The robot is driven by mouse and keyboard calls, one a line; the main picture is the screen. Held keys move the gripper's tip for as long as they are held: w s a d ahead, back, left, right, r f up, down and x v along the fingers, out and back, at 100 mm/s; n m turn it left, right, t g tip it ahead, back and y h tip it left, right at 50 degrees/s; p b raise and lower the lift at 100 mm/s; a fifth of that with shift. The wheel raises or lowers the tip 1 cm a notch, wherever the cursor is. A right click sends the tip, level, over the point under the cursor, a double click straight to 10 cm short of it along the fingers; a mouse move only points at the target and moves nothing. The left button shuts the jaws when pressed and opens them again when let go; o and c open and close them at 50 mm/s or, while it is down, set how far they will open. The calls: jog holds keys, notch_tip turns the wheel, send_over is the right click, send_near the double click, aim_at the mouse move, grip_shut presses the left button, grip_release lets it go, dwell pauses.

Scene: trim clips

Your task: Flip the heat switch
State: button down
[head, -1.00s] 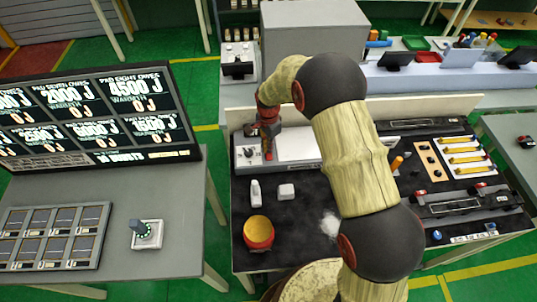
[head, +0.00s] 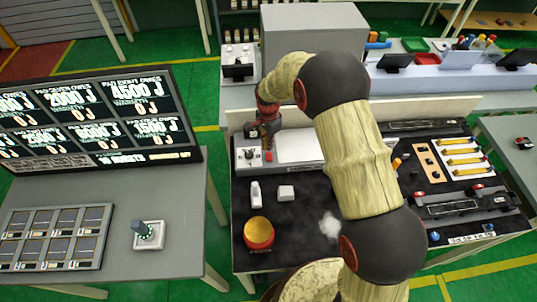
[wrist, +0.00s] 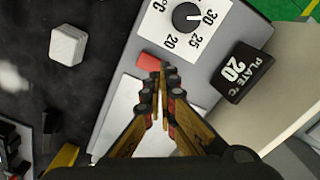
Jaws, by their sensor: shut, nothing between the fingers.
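A hot plate unit with a pale flat top (head: 298,146) stands at the back left of the black-topped bench. Its front panel carries a dial (head: 250,155) and a small red switch (head: 268,156). In the wrist view the dial (wrist: 187,17) has a temperature scale, and the red switch (wrist: 148,62) lies just left of my fingertips. My gripper (wrist: 170,78) is shut and empty, close to the switch; contact cannot be told. My gripper (head: 268,138) is also over the panel in the head view. A black display (wrist: 243,72) reads PLATE 20 °C.
A white block (head: 286,192), a white bottle-like item (head: 255,194) and a yellow-and-red bowl (head: 259,233) stand in front of the plate. A large readout screen (head: 95,120) stands left. My arm hides part of the bench.

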aim_at(272, 161)
jog(key=shift+r+p, duration=0.85)
jog(key=shift+r, duration=1.05)
jog(key=shift+s+n, duration=0.15)
jog(key=shift+n, duration=0.75)
jog(key=s, duration=0.1)
jog(key=s+f+n, duration=0.1)
jog(key=s+n+g, duration=0.1)
jog(key=shift+s+d+f, duration=0.25)
jog(key=shift+d, duration=0.15)
jog(key=s+d+r+n+t+b, duration=0.2)
jog(key=s+d+r+b, duration=0.2)
jog(key=s, duration=0.5)
jog(key=s+d+r+n+t+b, duration=0.2)
jog(key=s+d+r+n+b, duration=0.1)
jog(key=s+r, duration=0.5)
jog(key=s+d+r+n+t+b, duration=0.2)
jog(key=s+d+r+b, duration=0.3)
jog(key=s, duration=0.7)
jog(key=shift+s+r+n+t+b, duration=0.25)
jog(key=shift+r+n+b, duration=0.35)
jog(key=shift+r+b, duration=0.4)
